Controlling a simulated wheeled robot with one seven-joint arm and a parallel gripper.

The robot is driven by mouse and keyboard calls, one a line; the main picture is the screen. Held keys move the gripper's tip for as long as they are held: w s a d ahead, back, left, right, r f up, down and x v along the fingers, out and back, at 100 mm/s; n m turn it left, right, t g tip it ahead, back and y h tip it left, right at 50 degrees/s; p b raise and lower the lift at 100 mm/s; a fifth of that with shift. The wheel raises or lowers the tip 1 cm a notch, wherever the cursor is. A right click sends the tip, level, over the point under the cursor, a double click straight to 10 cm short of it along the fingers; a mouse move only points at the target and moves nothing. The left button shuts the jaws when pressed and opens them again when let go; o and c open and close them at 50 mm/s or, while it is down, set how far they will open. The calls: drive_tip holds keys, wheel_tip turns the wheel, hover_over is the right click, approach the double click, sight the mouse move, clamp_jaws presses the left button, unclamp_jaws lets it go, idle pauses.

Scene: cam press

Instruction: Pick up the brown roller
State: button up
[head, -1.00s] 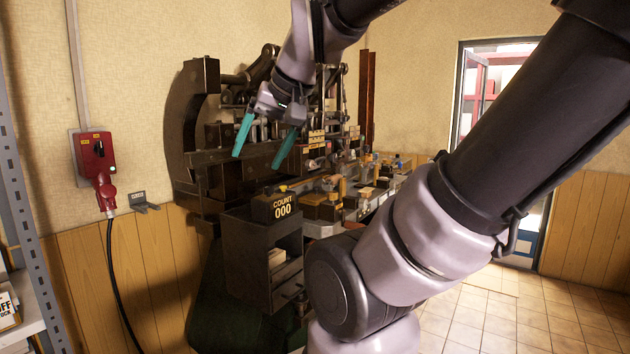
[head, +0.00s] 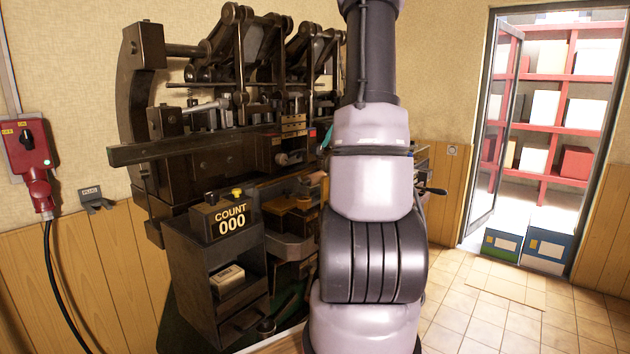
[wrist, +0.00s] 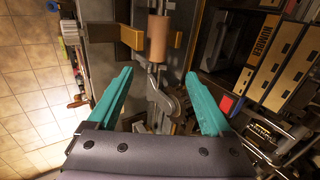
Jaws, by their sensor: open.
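The brown roller (wrist: 158,38) is a short tan-brown cylinder on a metal rod in the wrist view, at the upper middle. It lies ahead of my gripper (wrist: 160,98), roughly in line with the gap between the two teal fingers. The fingers are spread apart with nothing held between them, and the roller is beyond their tips. In the head view a small tan-brown piece (head: 316,178) shows just left of my arm; I cannot tell whether it is the roller. There my arm hides most of the gripper, with only a sliver of teal showing.
The dark press (head: 200,150) fills the left and middle. A count box (head: 225,215) stands on a dark cabinet (head: 215,285). Labelled wooden blocks (wrist: 275,65) are right of the fingers. A brass block (wrist: 131,38) sits beside the roller. Tiled floor (head: 490,305) is open at right.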

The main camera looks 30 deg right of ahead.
sight(323, 173)
drive_tip(key=x, duration=0.3)
drive_tip(key=d+x, duration=0.1)
drive_tip(key=shift+w+a+f, duration=0.1)
drive_tip(key=shift+f, duration=0.4)
drive_tip(key=shift+x, duration=3.1)
clamp_jaws()
